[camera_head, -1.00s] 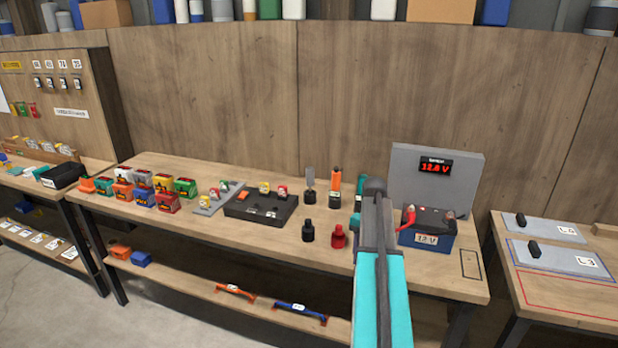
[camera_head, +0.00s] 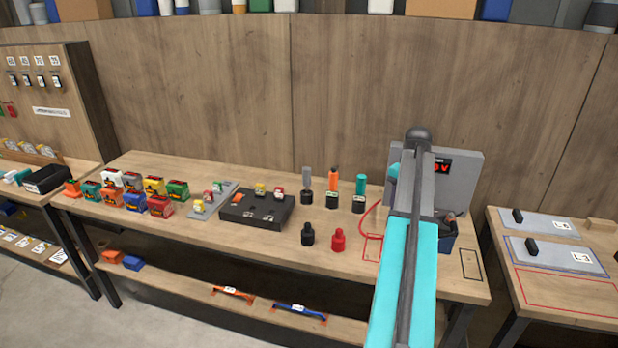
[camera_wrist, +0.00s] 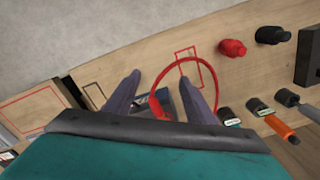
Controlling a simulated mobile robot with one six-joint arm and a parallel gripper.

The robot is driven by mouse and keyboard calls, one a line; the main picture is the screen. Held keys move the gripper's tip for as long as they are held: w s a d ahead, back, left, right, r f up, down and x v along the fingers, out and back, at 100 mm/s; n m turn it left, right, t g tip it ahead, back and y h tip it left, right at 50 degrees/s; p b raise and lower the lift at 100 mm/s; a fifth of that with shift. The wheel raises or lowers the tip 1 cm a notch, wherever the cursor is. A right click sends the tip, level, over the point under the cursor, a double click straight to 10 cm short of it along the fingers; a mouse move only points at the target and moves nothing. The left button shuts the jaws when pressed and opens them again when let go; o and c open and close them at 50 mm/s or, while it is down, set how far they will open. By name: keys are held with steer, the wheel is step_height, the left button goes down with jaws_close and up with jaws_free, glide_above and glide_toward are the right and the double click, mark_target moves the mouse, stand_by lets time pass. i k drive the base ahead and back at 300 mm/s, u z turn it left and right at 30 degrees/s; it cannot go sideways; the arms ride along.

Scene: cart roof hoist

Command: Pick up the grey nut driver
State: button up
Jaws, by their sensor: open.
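The grey nut driver (camera_head: 306,180) stands upright in a dark holder at the back of the workbench, left of an orange-handled driver (camera_head: 333,179) and a teal-handled one (camera_head: 361,184). In the wrist view the grey driver (camera_wrist: 286,98) is at the right edge, partly cut off. My gripper (camera_wrist: 161,72) is open, its two dark fingers spread over the battery area, well to the side of the drivers. A red cable loop shows between and around the right finger; I cannot tell if they touch. In the head view my arm hides the gripper.
The battery (camera_head: 445,240) and grey display panel (camera_head: 465,180) stand behind my arm. A black cap (camera_head: 308,235) and red cap (camera_head: 338,240) stand before the drivers. A black box (camera_head: 257,212) and several coloured blocks lie left. The bench front is mostly clear.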

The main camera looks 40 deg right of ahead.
mark_target(306, 171)
steer(key=i, duration=1.75)
steer(key=u, duration=0.05)
